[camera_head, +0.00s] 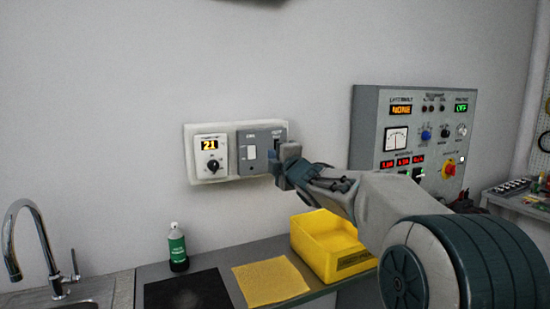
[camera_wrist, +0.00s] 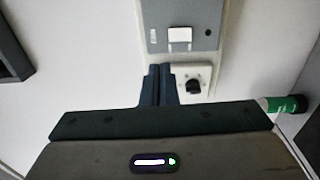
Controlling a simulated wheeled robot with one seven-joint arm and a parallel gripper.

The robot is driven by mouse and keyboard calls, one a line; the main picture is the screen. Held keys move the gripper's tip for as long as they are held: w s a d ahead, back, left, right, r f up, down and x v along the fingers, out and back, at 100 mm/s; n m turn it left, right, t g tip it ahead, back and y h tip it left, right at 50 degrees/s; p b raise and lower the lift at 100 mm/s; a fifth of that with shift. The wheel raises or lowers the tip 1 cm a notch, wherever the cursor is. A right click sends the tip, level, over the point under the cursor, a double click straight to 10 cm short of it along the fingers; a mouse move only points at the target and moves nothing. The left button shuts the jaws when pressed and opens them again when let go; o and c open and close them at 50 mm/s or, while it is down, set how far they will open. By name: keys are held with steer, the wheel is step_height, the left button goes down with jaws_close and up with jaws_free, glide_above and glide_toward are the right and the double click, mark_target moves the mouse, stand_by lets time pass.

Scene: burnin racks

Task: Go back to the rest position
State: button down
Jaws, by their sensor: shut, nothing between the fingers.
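My gripper (camera_head: 280,166) is at the right end of a wall panel (camera_head: 222,180), in front of its grey switch plate (camera_head: 261,150). In the wrist view my gripper (camera_wrist: 158,72) shows as two dark fingers pressed together, with nothing between them. The grey plate with a white rocker switch (camera_wrist: 179,36) lies just beyond the fingertips there. Whether the fingers touch the panel I cannot tell. A black knob (camera_wrist: 194,87) on a white plate shows beside the fingers. The panel's display reads 21 in the head view. My arm reaches in from the lower right.
A yellow bin (camera_head: 322,240) stands on the counter below my arm, beside a yellow cloth (camera_head: 270,281) and a black mat (camera_head: 188,291). A green and white bottle (camera_head: 177,247) and a tap (camera_head: 38,240) are to the left. A control cabinet (camera_head: 365,130) stands at the right.

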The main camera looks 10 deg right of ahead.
steer(key=shift+s, duration=0.1)
stand_by(0.3)
steer(key=s+f+m+g+h, duration=0.1)
steer(key=s+f+m+g, duration=0.4)
steer(key=s, duration=0.8)
steer(key=s+a+f+m+g+h, duration=0.1)
steer(key=s+f+m+g, duration=0.4)
steer(key=s+f, duration=0.8)
steer(key=s+a+f+m+g+h, duration=0.1)
steer(key=s+f+m+g, duration=0.4)
steer(key=s+f+m, duration=0.5)
steer(key=s+h, duration=0.1)
steer(key=s, duration=0.2)
steer(key=shift+s+f+m+g, duration=0.2)
steer(key=shift+f+m+g, duration=0.1)
steer(key=shift+f, duration=0.1)
